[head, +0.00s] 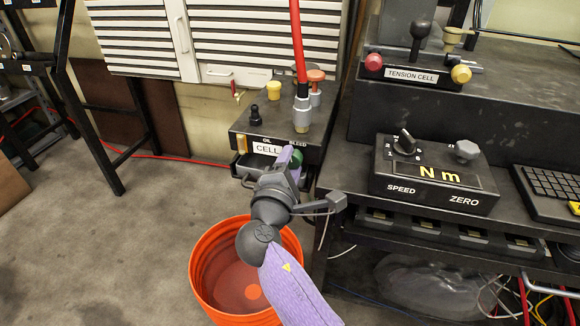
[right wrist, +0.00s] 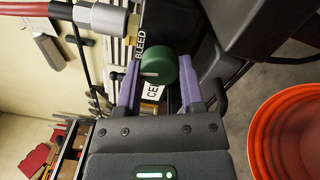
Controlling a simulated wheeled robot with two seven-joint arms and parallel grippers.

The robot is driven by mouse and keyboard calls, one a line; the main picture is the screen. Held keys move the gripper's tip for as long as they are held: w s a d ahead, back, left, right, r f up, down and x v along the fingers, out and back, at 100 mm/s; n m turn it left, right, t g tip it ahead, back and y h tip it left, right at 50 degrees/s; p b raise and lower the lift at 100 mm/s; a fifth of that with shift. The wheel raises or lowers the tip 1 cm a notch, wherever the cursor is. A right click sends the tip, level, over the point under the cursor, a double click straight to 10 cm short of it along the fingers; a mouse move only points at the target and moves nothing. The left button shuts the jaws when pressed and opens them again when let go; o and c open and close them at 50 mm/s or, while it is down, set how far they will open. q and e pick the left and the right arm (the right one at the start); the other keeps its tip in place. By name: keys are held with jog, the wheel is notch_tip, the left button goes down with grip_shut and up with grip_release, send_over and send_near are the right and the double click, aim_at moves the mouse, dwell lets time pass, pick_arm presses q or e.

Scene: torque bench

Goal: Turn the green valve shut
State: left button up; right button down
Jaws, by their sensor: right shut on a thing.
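The green valve (head: 298,157) is a round knob on the front of the dark cell box, below the BLEED label. In the head view it is mostly hidden behind my right gripper (head: 290,160). In the right wrist view the green valve (right wrist: 157,68) shows as a green disc with a pale mark, between the purple fingers of my right gripper (right wrist: 160,84). The right gripper is shut on it. The valve's exact turn is hard to tell. My left gripper is not in view.
The cell box (head: 241,131) carries a black knob, a yellow knob, an orange knob and a red hose (head: 297,45). An orange bucket (head: 204,290) stands below my right arm. The Nm torque box (head: 432,181) sits on the bench to the right.

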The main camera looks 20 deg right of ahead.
jog(key=shift+f+m+b, duration=0.1)
jog(key=shift+m+b, duration=0.25)
jog(key=shift+m, duration=0.95)
jog(key=shift+c, duration=2.4)
grip_release()
jog(key=shift+o, duration=1.3)
